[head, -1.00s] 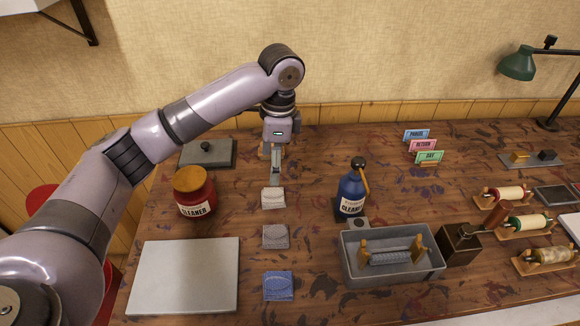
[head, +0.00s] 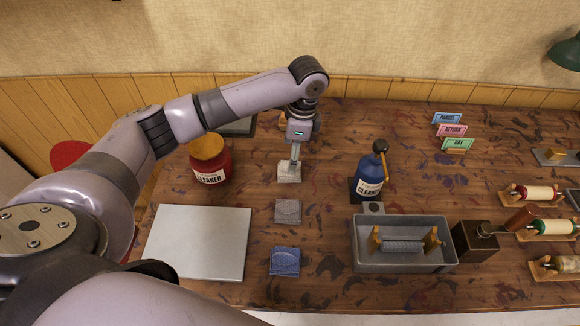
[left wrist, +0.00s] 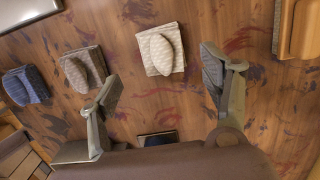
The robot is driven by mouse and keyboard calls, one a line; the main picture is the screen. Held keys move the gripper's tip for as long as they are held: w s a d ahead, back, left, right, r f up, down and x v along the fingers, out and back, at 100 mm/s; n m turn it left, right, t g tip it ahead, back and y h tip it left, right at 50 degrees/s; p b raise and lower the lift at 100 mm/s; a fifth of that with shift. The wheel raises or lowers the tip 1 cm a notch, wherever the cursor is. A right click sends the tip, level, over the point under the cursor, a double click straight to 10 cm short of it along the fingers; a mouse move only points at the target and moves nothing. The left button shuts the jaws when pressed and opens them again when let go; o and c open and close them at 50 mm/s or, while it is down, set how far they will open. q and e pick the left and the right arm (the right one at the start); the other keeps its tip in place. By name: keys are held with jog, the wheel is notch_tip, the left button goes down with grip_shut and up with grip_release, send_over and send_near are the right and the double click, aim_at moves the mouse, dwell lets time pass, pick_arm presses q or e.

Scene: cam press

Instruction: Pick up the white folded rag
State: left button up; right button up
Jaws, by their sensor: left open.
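The white folded rag (head: 289,177) lies on the wooden bench, at the back of a column of folded rags. My left gripper (head: 294,166) is above and close to it, partly covering it in the head view. In the left wrist view, the white rag (left wrist: 161,50) shows as a pale folded square with a rounded fold on top. The fingers of my left gripper (left wrist: 160,75) are spread wide and empty, one on each side of the rag in the picture. I cannot tell the exact height above it. My right gripper is not in view.
A grey rag (head: 287,211) and a blue rag (head: 285,261) lie in front. A red jar (head: 211,168) and pale slab (head: 199,243) are left; a blue cleaner bottle (head: 369,178) and metal tray (head: 404,258) are right. Bare bench separates the rags from the bottle.

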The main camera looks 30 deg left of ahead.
pick_arm(q)
jog(key=shift+a+f+p, duration=0.25)
jog(key=shift+f+p, duration=0.2)
jog(key=shift+f, duration=1.05)
jog(key=shift+a+f+p, duration=0.2)
jog(key=shift+f+p, duration=0.25)
jog(key=shift+f, duration=1.05)
jog(key=shift+c, duration=0.2)
jog(key=c, duration=1.2)
jog(key=shift+o, duration=0.2)
jog(key=shift+r, duration=0.1)
notch_tip(320, 180, up, 20)
jog(key=b, duration=0.1)
jog(key=shift+b, duration=0.4)
